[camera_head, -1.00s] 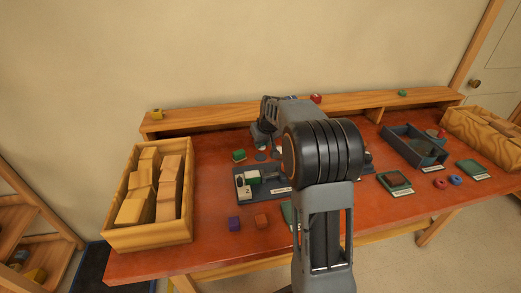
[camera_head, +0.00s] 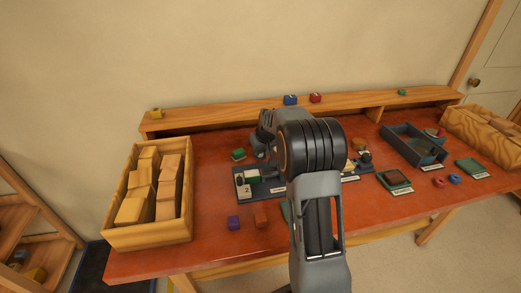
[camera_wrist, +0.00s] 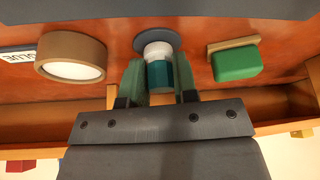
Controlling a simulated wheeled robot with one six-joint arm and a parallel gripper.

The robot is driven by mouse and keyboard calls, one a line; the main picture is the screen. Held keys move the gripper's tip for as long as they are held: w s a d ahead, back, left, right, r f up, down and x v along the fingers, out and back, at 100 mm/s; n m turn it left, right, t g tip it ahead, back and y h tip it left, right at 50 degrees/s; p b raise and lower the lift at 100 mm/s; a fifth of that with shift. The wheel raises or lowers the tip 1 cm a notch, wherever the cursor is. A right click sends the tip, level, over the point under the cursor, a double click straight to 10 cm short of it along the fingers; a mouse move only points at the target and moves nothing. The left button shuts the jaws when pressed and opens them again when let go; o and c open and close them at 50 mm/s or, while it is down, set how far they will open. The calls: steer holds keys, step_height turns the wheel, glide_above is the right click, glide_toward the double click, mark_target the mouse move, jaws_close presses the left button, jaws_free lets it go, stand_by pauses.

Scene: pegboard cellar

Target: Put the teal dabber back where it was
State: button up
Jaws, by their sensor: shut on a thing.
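The teal dabber (camera_wrist: 158,75), a teal cylinder with a white end, is between the fingers of my gripper (camera_wrist: 159,88) in the wrist view. My gripper is shut on it. The white end points at a dark grey disc (camera_wrist: 150,33) on the table. I cannot tell whether it touches the disc. In the head view my gripper (camera_head: 262,150) is low over the back of the table, left of my arm. The dabber is hidden there.
A round wooden dish (camera_wrist: 70,57) with white inside and a GLUE label (camera_wrist: 17,56) lies to one side of the disc. A green block with a wooden part (camera_wrist: 236,62) lies on the other. The raised back shelf (camera_head: 210,120) is close behind. A box of wooden blocks (camera_head: 188,220) stands left.

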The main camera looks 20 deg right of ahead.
steer(key=shift+f, duration=0.2)
steer(key=o, duration=0.9)
steer(key=shift+r, duration=0.1)
steer(key=shift+s+r, duration=0.15)
steer(key=shift+r, duration=0.4)
steer(key=v, duration=1.1)
steer(key=s+a+f, duration=0.1)
steer(key=s+a, duration=0.3)
steer(key=s, duration=0.4)
steer(key=s+a+f+g, duration=0.1)
steer(key=s+a, duration=0.3)
steer(key=s, duration=0.4)
steer(key=s+a+f, duration=0.2)
steer(key=s+a, duration=0.3)
steer(key=s, duration=0.4)
steer(key=shift+f+g, duration=0.3)
steer(key=shift+f, duration=0.05)
